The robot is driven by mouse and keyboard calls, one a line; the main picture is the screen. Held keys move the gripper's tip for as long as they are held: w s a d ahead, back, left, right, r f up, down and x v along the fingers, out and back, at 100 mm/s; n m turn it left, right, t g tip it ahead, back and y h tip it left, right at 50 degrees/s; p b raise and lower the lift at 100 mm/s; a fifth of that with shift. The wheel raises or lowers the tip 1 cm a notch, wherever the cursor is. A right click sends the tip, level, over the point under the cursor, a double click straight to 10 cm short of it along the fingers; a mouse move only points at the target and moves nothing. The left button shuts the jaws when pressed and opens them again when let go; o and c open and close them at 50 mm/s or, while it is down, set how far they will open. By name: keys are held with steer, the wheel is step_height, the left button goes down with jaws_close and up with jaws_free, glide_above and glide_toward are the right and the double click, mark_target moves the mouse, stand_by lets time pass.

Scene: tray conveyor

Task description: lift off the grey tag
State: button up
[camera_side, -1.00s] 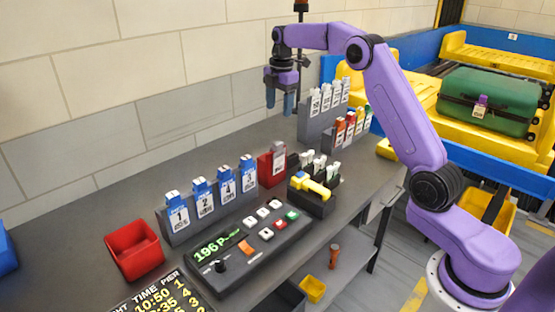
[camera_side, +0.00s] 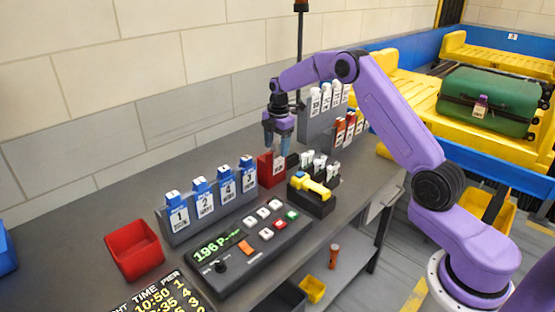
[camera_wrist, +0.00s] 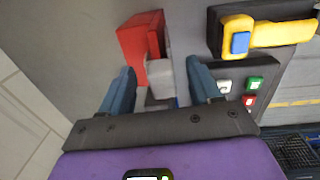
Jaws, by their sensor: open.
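The grey tag (camera_side: 279,166) stands in a small red holder (camera_side: 265,170) on the dark bench, behind the row of blue-topped tags. My gripper (camera_side: 278,143) is open, pointing down just above the tag, with its blue fingers close to the tag's top. In the wrist view the tag's pale grey top (camera_wrist: 160,78) lies between the two open fingers (camera_wrist: 160,72), with the red holder (camera_wrist: 138,42) beyond it. I cannot tell whether either finger touches the tag. The fingers partly hide the tag's upper end in the side view.
Blue-topped numbered tags (camera_side: 203,197) stand in a grey rack to the left. A yellow-handled tool (camera_side: 312,186) on a black block and a button panel (camera_side: 250,245) are nearby. An empty red bin (camera_side: 134,250) sits at the front left. The wall is close behind.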

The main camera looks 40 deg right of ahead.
steer(key=shift+w+f, duration=0.1)
steer(key=shift+f, duration=1.15)
steer(key=c, duration=1.1)
steer(key=shift+o, duration=0.2)
steer(key=shift+r, duration=0.15)
steer(key=r, duration=0.4)
steer(key=s+r, duration=0.1)
steer(key=r, duration=0.2)
steer(key=s, duration=1.3)
steer(key=shift+s, duration=0.25)
steer(key=shift+f, duration=0.1)
step_height(320, 180, up, 6)
steer(key=shift+r, duration=0.25)
